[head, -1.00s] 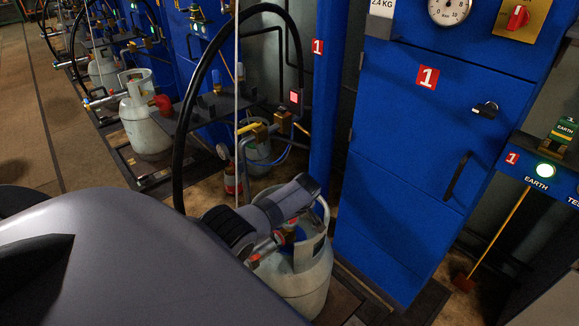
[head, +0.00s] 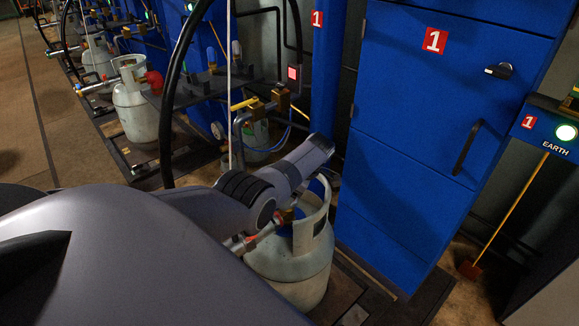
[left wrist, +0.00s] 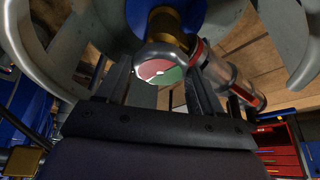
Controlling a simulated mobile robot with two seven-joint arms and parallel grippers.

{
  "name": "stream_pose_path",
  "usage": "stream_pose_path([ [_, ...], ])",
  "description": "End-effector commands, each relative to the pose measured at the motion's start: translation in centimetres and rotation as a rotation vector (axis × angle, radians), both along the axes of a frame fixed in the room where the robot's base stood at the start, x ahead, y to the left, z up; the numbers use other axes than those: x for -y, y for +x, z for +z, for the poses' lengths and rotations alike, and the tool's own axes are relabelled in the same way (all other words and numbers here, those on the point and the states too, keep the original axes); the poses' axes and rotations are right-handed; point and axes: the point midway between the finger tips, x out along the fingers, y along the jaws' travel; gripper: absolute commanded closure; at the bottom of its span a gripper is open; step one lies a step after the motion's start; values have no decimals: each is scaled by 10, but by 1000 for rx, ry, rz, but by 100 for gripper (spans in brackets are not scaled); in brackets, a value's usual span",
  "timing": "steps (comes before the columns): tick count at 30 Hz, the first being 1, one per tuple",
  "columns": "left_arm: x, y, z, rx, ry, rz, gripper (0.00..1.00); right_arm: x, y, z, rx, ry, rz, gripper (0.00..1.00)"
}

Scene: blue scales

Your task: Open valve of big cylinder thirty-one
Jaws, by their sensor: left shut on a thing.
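A grey-white gas cylinder (head: 290,268) with an open collar stands at lower middle in the head view, close to the blue cabinet; no number on it is legible. Its brass valve (head: 289,214) shows inside the collar, with a hose connector (head: 247,240) joined at its left. My left arm reaches over the collar and hides my left gripper in the head view. In the left wrist view, my left gripper (left wrist: 158,70) has its fingers either side of the round valve knob, which has a red, white and green face (left wrist: 160,72), and is shut on it. My right gripper is not seen.
A blue cabinet (head: 400,210) marked 1 stands just right of the cylinder. Another cylinder (head: 135,110) stands farther back left, beside black racks and hoses. A black hose (head: 167,130) hangs left of my arm. Open floor (head: 30,110) lies at far left.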

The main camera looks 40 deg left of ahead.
Motion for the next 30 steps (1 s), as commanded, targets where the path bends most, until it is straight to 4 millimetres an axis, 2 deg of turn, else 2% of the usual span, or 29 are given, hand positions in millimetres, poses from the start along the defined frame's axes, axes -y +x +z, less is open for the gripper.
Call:
stream_pose_path([
  [16,-1,0,0,1,1,27,64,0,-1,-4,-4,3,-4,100],
  [17,-2,0,0,0,2,27,27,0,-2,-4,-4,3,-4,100],
  [18,-1,0,0,1,1,27,14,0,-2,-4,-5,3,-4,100],
  [19,-1,0,0,1,1,27,8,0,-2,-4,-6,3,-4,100],
  [27,-1,0,1,0,1,25,8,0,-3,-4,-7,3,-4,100],
  [30,2,1,8,1,1,24,8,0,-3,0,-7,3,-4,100],
])
